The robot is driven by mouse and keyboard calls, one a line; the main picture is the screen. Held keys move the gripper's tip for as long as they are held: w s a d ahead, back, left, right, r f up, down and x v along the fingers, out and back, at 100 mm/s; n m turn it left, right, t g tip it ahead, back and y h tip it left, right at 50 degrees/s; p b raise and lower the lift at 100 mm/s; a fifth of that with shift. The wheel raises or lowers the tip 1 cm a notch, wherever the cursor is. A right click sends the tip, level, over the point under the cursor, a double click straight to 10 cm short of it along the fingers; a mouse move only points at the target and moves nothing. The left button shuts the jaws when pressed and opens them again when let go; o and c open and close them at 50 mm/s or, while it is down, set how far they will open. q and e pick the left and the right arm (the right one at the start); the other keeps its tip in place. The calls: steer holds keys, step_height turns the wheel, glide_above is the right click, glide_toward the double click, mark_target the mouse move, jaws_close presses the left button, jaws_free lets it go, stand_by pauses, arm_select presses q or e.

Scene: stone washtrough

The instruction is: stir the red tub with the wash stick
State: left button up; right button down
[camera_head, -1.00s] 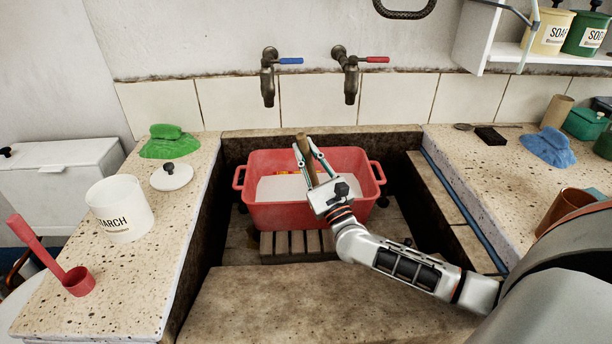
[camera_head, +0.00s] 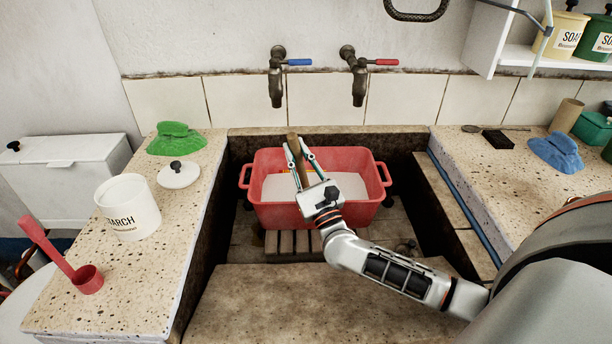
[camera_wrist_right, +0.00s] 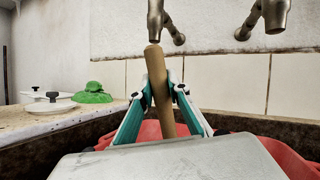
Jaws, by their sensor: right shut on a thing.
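My right gripper (camera_head: 298,160) is over the tub, shut on the wooden wash stick (camera_head: 294,144). The stick stands nearly upright, leaning slightly, with its top above the fingers. In the right wrist view the wash stick (camera_wrist_right: 158,85) stands between the two fingers of the right gripper (camera_wrist_right: 161,95). The stick's lower end is hidden behind the gripper. My left gripper is not in view.
Blue-handled (camera_head: 277,80) and red-handled (camera_head: 358,80) taps hang over the trough. The left ledge holds a starch pot (camera_head: 128,208), its lid (camera_head: 178,175), a red scoop (camera_head: 88,280) and a green cloth (camera_head: 175,140). A blue cloth (camera_head: 556,152) lies on the right ledge.

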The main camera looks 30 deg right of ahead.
mark_target(297, 139)
steer(key=r, duration=0.2)
steer(key=p, duration=0.1)
steer(key=shift+s+a+r, duration=0.15)
steer(key=shift+s+r, duration=0.1)
steer(key=shift+r, duration=0.15)
steer(key=shift+a+r+p, duration=0.1)
steer(key=shift+r+p, duration=0.55)
steer(key=shift+s+r+p, duration=0.1)
steer(key=shift+r+p, duration=0.2)
steer(key=shift+r, duration=0.05)
steer(key=r+p, duration=0.2)
steer(key=r, duration=0.1)
steer(key=shift+s+a, duration=0.1)
steer(key=shift+a, duration=0.3)
steer(key=shift+a+r+p, duration=0.25)
steer(key=shift+r+p, duration=0.8)
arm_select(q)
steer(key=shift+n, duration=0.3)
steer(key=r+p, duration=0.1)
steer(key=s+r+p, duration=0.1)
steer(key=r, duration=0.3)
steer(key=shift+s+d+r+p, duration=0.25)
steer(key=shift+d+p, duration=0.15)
arm_select(e)
steer(key=r, duration=0.1)
steer(key=a+r, duration=0.1)
steer(key=r, duration=0.1)
steer(key=shift+s, duration=0.15)
